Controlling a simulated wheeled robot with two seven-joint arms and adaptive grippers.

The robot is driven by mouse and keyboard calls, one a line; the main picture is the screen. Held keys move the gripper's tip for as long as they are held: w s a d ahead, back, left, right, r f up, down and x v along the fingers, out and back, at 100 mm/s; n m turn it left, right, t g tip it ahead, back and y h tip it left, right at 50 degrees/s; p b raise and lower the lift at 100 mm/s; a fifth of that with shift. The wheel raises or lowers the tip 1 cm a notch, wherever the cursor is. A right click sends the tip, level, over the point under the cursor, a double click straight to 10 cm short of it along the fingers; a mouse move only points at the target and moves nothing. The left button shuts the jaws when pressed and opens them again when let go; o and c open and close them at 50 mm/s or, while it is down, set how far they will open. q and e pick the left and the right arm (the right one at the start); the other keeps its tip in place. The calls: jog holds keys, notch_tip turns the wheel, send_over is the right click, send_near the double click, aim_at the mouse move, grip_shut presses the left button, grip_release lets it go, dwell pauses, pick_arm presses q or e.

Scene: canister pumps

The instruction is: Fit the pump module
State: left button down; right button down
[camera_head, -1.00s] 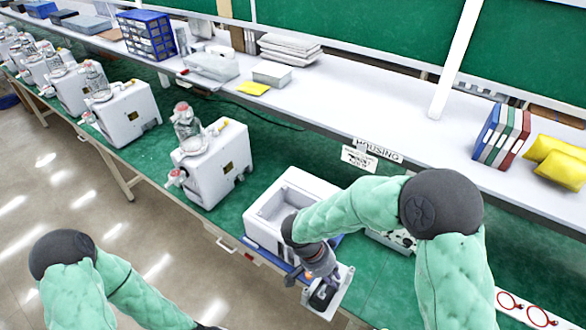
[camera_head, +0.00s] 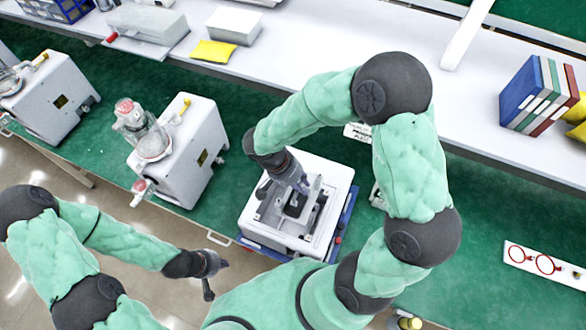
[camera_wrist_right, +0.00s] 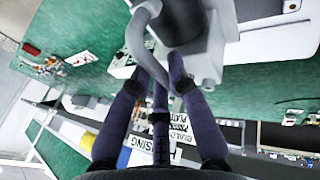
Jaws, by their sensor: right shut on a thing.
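The white housing (camera_head: 333,170) stands on a blue base (camera_head: 350,222) on the green bench in the head view. My right gripper (camera_head: 298,187) is shut on the pump module (camera_head: 309,216), a grey plate with dark parts. The module is at the housing's open top; I cannot tell whether it is seated or still just above. In the right wrist view, my right gripper's fingers (camera_wrist_right: 160,72) close around the module's grey body (camera_wrist_right: 208,62), which hides part of the scene. My left gripper (camera_head: 216,279) is open and empty, off the bench's front edge.
An assembled white pump unit (camera_head: 188,165) with a glass jar stands left of the housing, another (camera_head: 45,105) farther left. A white shelf (camera_head: 330,50) runs behind, with binders (camera_head: 540,95) at right. A white strip with red rings (camera_head: 545,264) lies at right.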

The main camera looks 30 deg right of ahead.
jog(key=shift+s+r, duration=0.1)
jog(key=shift+s, duration=0.1)
jog(key=shift+w, duration=0.1)
jog(key=shift+f+b, duration=0.25)
jog(key=shift+b, duration=0.35)
notch_tip(320, 180, down, 18)
jog(key=b, duration=1.7)
jog(key=shift+r, duration=0.2)
dwell(1.1)
jog(key=shift+f+b, duration=0.25)
jog(key=shift+b, duration=0.35)
dwell(0.6)
jog(key=c, duration=1.1)
grip_release()
